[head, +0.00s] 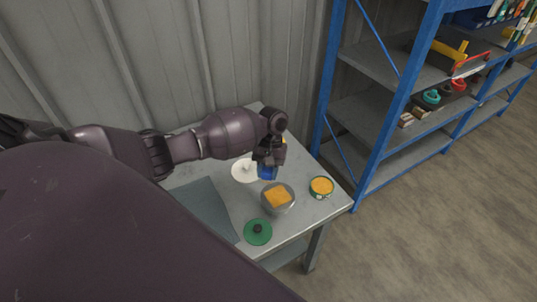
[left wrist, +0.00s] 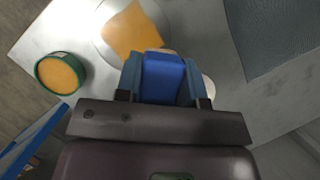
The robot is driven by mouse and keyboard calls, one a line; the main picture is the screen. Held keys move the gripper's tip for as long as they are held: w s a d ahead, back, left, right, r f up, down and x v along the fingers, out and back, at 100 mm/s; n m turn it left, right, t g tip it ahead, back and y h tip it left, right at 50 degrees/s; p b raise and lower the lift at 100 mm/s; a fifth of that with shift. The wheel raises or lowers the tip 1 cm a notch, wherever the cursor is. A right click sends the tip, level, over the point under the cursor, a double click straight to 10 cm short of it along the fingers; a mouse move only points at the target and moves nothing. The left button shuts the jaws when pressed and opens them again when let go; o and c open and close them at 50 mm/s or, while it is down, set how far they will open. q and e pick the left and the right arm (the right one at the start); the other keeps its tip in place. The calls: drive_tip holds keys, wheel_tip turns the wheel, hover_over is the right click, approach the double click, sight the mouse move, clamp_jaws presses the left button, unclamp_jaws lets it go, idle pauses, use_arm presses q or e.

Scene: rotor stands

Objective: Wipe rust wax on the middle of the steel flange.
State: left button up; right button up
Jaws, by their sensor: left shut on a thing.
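The steel flange (head: 289,205) is a grey round piece on the small table, with a flat orange wax patch (head: 277,197) over its middle. In the left wrist view the flange (left wrist: 102,45) and the orange patch (left wrist: 131,30) lie just beyond the fingertips. My left gripper (head: 268,166) is shut on a blue block (left wrist: 162,78), held just behind the flange in the head view and apart from the patch. A pale edge shows at the block's far end; its underside is hidden. An open green-rimmed tin (head: 321,187) of orange wax stands right of the flange. My right gripper is not in view.
A green lid with a dark knob (head: 258,232) lies at the table's front. A white round dish (head: 243,171) stands behind the flange, partly hidden by the gripper. A grey mat (head: 205,208) covers the table's left part. A blue shelf rack (head: 375,100) stands to the right.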

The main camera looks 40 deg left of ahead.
use_arm(q)
drive_tip(key=shift+r, duration=0.9)
